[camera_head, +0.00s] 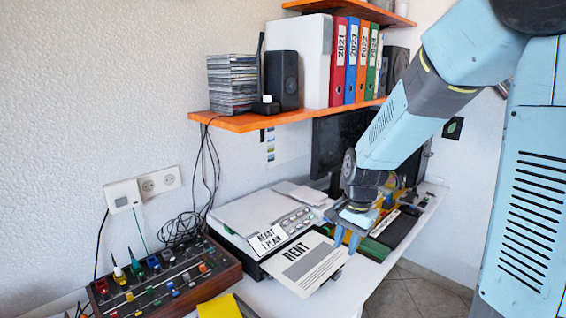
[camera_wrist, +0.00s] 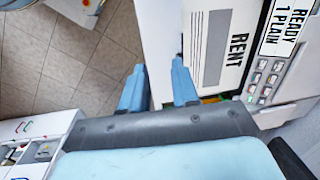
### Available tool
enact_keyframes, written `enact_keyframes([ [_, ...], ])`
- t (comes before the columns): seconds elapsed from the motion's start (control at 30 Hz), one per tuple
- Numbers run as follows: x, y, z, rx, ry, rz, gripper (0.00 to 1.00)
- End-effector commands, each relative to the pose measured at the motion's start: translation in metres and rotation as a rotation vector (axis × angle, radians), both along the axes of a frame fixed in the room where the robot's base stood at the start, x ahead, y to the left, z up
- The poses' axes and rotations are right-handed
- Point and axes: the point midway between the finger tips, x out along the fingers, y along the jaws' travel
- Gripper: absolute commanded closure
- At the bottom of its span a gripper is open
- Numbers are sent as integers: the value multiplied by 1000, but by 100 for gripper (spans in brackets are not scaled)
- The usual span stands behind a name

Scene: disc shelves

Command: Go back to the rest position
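My gripper (camera_head: 347,238) hangs above the desk's edge in the head view, fingers pointing down beside the white sheet marked RENT (camera_head: 305,262). In the wrist view my gripper (camera_wrist: 160,88) shows two blue fingers set apart, with floor and the desk edge between them and nothing held. The RENT sheet (camera_wrist: 215,50) lies to the right of the fingers there. The sheet sits at the front of the printer (camera_head: 262,215), which carries a label reading READY 1 PLAIN (camera_head: 268,240).
An orange shelf (camera_head: 235,122) with a disc stack (camera_head: 232,85), a speaker (camera_head: 281,78) and several binders (camera_head: 352,60) hangs over the desk. A mixer box (camera_head: 165,285) stands at the left. A monitor (camera_head: 335,140) is behind my arm. Tiled floor (camera_head: 420,290) is free at the right.

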Motion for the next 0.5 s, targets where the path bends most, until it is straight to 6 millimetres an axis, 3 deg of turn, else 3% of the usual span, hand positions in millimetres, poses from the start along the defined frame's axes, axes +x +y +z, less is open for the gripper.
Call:
enact_keyframes([
  [0.1, -12, -12, 27, 32, -48, 71, 70],
  [0.5, -67, -47, 105, 18, -238, 334, 70],
])
